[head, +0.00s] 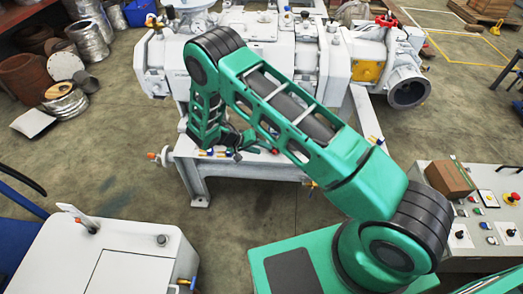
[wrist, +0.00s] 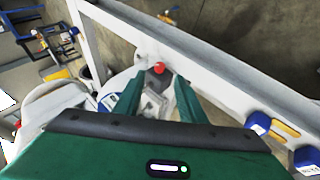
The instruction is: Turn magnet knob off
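In the wrist view a small round red knob (wrist: 158,68) sits on a light grey fitting by the white frame. I take it for the magnet knob, but its setting cannot be read. My gripper (wrist: 157,80) is open, with its two green fingers spread left and right of the knob's line. The knob shows between and slightly beyond the fingertips. I cannot tell whether they touch it. In the head view my gripper (head: 236,144) is low at the machine's front ledge, partly hidden by my arm. A small red spot (head: 275,151) shows beside it.
The large white vacuum machine (head: 265,35) fills the back. A white frame beam (wrist: 215,65) runs diagonally close past the fingers. A control panel (head: 483,235) stands at right; a white cabinet (head: 120,255) at front left.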

